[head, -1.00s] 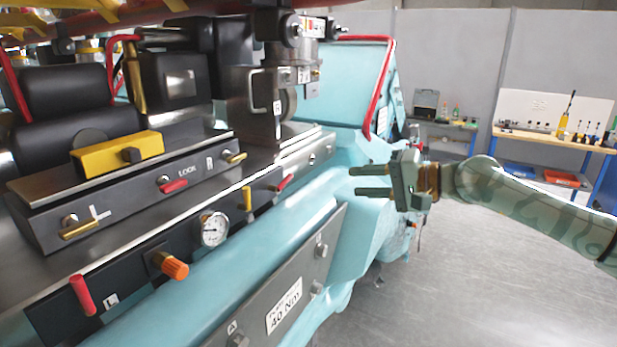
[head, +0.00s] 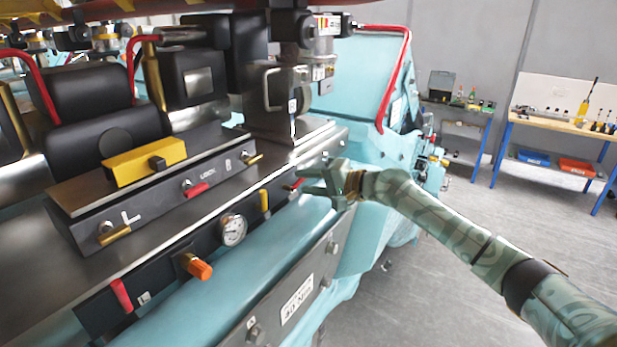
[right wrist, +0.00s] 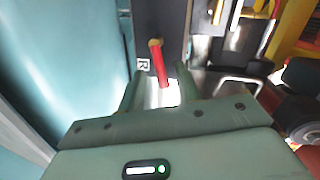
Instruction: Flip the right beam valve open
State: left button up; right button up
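The right beam valve (head: 296,184) is a short red handle on the dark front face of the machine's beam. In the right wrist view its red handle (right wrist: 159,65) hangs from a brass-coloured pivot beside an R label (right wrist: 143,65). My right gripper (head: 308,182) is at the handle in the head view, its fingers pointing left at the beam. In the right wrist view this gripper (right wrist: 160,83) is open, with the handle's lower end between its two fingers. I cannot tell whether a finger touches it. My left gripper is not in view.
A matching red handle (head: 122,294) marked L, an orange knob (head: 196,267), a gauge (head: 233,229) and a yellow lever (head: 264,200) line the beam. A red grab rail (head: 398,80) rises behind my gripper. Open floor lies to the right.

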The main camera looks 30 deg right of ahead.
jog(key=shift+w+a, duration=0.15)
jog(key=shift+a, duration=0.05)
grip_shut()
jog(key=shift+d+f+m+y, duration=0.15)
jog(key=shift+f+m+y, duration=0.3)
jog(key=shift+m, duration=0.75)
grip_release()
